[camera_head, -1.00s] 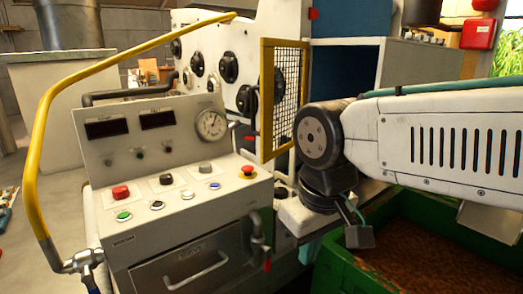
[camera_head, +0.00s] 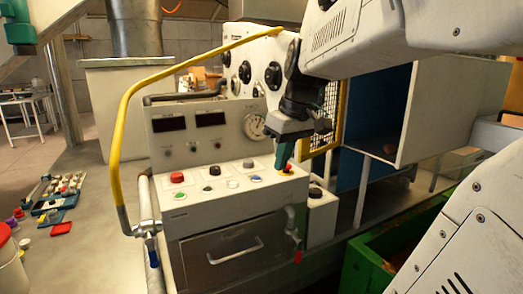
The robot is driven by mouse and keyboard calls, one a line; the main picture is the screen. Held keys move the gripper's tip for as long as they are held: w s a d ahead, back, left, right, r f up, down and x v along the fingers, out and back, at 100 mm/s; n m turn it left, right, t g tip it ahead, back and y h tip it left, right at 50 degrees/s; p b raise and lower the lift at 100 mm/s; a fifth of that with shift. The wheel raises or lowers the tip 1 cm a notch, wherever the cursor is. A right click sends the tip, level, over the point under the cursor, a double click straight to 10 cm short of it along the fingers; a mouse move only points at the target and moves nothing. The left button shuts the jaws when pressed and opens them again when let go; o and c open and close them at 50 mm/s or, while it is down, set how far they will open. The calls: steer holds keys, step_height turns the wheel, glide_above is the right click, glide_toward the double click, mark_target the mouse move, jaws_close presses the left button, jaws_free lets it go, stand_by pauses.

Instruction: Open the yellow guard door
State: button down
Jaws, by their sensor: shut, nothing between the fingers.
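The yellow guard door (camera_head: 339,108) is a yellow-framed panel of dark wire mesh on the machine, left of a blue-walled opening. My arm hides most of it; its right edge and a lower corner show. Its handle is hidden, and I cannot tell how far it stands open. My gripper (camera_head: 281,163) points down in front of the door's lower left, over the right end of the control panel. Its green fingers are shut and empty.
The control panel (camera_head: 225,200) has several buttons and a round gauge (camera_head: 252,126). A curved yellow rail (camera_head: 122,150) runs along its left. A green bin (camera_head: 372,262) stands at lower right. A grey cabinet wall (camera_head: 455,105) bounds the opening's right side. Left floor holds scattered small items.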

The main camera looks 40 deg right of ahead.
mark_target(309, 150)
steer(key=d+r+t, duration=0.1)
steer(key=d+r, duration=0.1)
steer(key=d, duration=0.8)
steer(key=d+r+t, duration=0.1)
steer(key=d+r, duration=0.1)
steer(key=d, duration=0.8)
steer(key=shift+h, duration=0.3)
steer(key=w+f, duration=0.8)
steer(key=f, duration=0.1)
steer(key=shift+f, duration=0.1)
